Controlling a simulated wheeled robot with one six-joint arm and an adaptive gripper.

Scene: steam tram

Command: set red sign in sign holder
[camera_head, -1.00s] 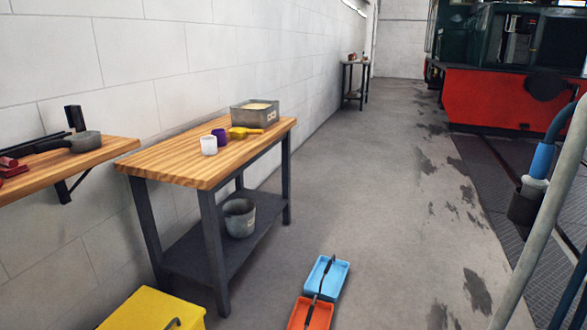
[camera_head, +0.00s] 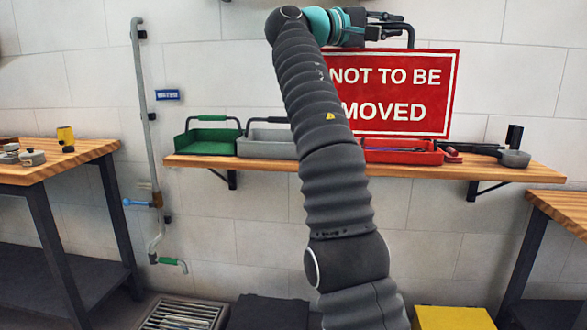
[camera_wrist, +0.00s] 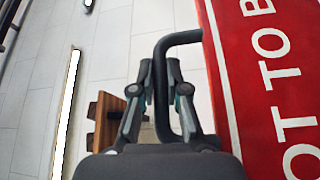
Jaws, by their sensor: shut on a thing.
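The red sign (camera_head: 430,93) with white words NOT TO BE MOVED stands upright in the air above or in front of the wall shelf. Part of it is hidden behind my arm. My gripper (camera_head: 385,25) is at the sign's top and shut on its bent black handle (camera_head: 408,32). In the wrist view the handle (camera_wrist: 185,38) runs down between my fingers (camera_wrist: 160,82), with the red sign face (camera_wrist: 268,90) on the right. I cannot pick out the sign holder for certain; a black upright block (camera_head: 514,137) stands at the shelf's right end.
The wooden wall shelf (camera_head: 540,173) carries a green tray (camera_head: 208,140), a grey tray (camera_head: 262,143), a red tray (camera_head: 405,157) and a grey pan (camera_head: 514,159). Workbenches stand at left (camera_head: 40,174) and right (camera_head: 572,208). A yellow box (camera_head: 452,317) is on the floor.

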